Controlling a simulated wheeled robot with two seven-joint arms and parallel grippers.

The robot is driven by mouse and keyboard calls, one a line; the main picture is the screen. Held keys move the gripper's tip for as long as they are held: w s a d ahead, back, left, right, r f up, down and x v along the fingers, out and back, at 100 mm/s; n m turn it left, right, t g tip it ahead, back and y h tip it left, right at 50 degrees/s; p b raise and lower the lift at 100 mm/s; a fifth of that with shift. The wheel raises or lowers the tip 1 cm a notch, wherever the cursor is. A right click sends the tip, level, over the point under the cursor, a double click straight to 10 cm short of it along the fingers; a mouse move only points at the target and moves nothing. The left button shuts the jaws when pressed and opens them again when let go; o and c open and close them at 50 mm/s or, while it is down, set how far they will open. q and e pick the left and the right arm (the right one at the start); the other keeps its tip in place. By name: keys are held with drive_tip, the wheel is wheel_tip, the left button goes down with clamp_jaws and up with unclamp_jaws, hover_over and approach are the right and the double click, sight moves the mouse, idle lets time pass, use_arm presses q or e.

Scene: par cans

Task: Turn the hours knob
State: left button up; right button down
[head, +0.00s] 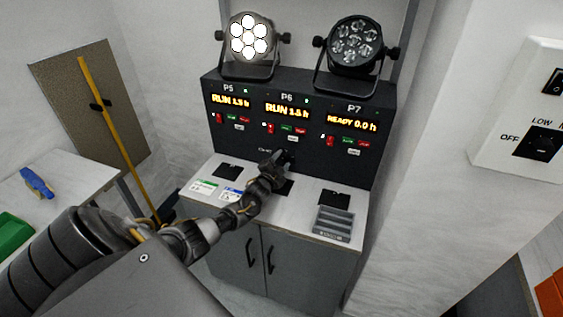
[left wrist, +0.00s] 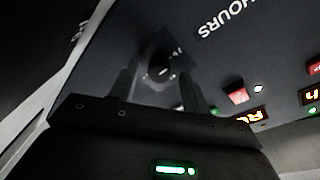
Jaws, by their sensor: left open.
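The hours knob (left wrist: 160,71) is a small dark round knob with a light mark, on the dark front panel. The word HOURS (left wrist: 228,18) is printed near it and appears upside down in the left wrist view. My left gripper (head: 283,158) is at the lower middle of the control panel (head: 348,170), and it hides the knob in the head view. In the left wrist view my left gripper (left wrist: 160,84) is open, with one finger on each side of the knob. I cannot tell whether the fingers touch it. My right gripper is not in view.
Two lamps, one lit (head: 249,38) and one dark (head: 355,47), stand on the panel. Its displays read P5 and P6 RUN, P7 READY 0.0 h. A grey tray (head: 335,224), cards (head: 207,189) and dark squares lie on the counter. A white switch box (head: 520,100) is at right.

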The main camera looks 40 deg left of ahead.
use_arm(q)
drive_tip(key=shift+w, duration=0.1)
drive_tip(key=c, duration=1)
